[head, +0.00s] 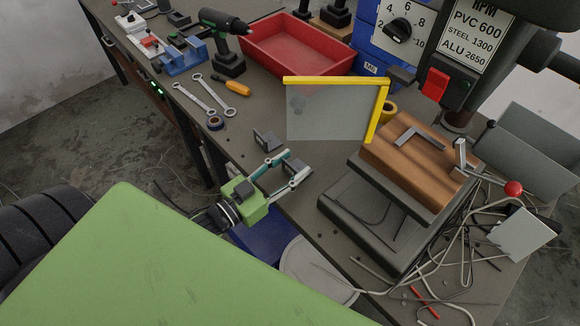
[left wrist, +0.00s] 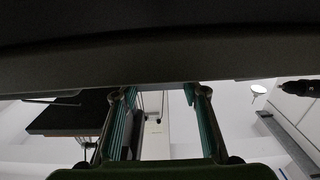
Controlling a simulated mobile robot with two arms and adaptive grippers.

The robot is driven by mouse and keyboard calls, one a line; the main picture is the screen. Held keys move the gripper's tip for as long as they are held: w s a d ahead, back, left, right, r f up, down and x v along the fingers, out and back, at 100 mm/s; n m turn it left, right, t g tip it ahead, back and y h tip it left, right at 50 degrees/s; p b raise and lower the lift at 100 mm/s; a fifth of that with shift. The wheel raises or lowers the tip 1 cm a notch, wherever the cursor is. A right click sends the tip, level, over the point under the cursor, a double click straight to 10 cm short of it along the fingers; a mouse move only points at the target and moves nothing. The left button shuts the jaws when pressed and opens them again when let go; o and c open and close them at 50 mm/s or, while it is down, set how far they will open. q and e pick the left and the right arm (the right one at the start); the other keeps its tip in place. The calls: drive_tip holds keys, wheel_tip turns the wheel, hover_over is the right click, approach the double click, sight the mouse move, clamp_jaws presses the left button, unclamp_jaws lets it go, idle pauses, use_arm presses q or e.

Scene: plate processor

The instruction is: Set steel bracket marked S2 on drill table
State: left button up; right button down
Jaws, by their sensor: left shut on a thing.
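My left gripper (head: 281,163) is over the front part of the workbench, left of the drill press. It is shut on a dark grey metal piece (head: 265,140), whose ends show at the fingertips. No S2 mark is readable on it. In the left wrist view a grey edge (left wrist: 160,91) crosses between the fingers. My right gripper is in neither view.
A red-knobbed lever (head: 512,188) and loose rods lie at the right. A red tray (head: 300,45), a drill (head: 228,55) and spanners (head: 205,95) occupy the back of the bench.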

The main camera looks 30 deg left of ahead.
use_arm(q)
drive_tip(key=shift+f, duration=0.1)
drive_tip(key=o, duration=1.1)
drive_tip(key=shift+f, duration=0.1)
drive_tip(key=o, duration=0.3)
drive_tip(key=v, duration=1.2)
drive_tip(key=shift+b, duration=0.35)
